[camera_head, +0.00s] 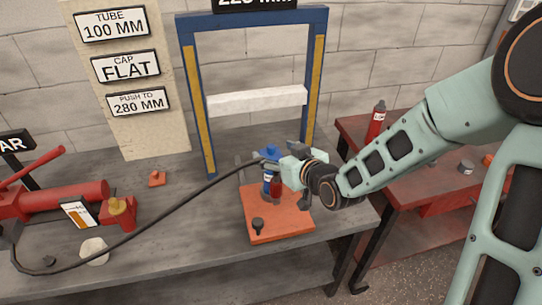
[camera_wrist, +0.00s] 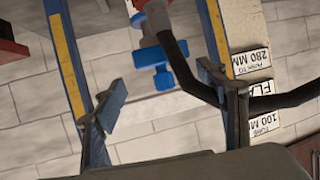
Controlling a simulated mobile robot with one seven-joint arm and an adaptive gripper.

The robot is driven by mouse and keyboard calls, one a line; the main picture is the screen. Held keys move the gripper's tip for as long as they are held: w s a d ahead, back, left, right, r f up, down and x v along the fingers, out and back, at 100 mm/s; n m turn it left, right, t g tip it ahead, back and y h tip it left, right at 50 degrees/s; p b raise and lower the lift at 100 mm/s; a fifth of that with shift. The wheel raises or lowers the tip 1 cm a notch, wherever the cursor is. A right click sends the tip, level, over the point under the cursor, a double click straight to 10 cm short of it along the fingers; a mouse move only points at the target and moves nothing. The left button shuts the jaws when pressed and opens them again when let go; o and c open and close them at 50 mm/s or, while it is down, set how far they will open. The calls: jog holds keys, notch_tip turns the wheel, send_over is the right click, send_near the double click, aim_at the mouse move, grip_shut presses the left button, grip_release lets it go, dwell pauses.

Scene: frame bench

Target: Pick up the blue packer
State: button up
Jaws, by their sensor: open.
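A blue part (camera_head: 270,153), the only small blue piece I can match to the blue packer, stands over the orange-red base plate (camera_head: 275,232) on the bench. My gripper (camera_head: 287,167) is right beside it and partly covers it. In the wrist view a blue cross-shaped piece (camera_wrist: 164,75) shows ahead of my gripper (camera_wrist: 162,93), beyond the gap between the fingers. The fingers are apart and nothing is between them. I cannot tell how the blue piece is joined to what is under it.
A blue frame (camera_head: 194,100) with yellow strips and a white crossbar (camera_head: 257,98) stands behind. A black hose (camera_head: 150,219) runs from the red pump (camera_head: 60,199) toward the gripper and crosses the wrist view. A red cart (camera_head: 420,160) stands right. An orange block (camera_head: 157,178) lies left.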

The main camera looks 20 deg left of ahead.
jog(key=shift+x, duration=1.2)
jog(key=shift+c, duration=0.3)
jog(key=c, duration=1.3)
jog(key=shift+r, duration=0.15)
jog(key=shift+c, duration=0.2)
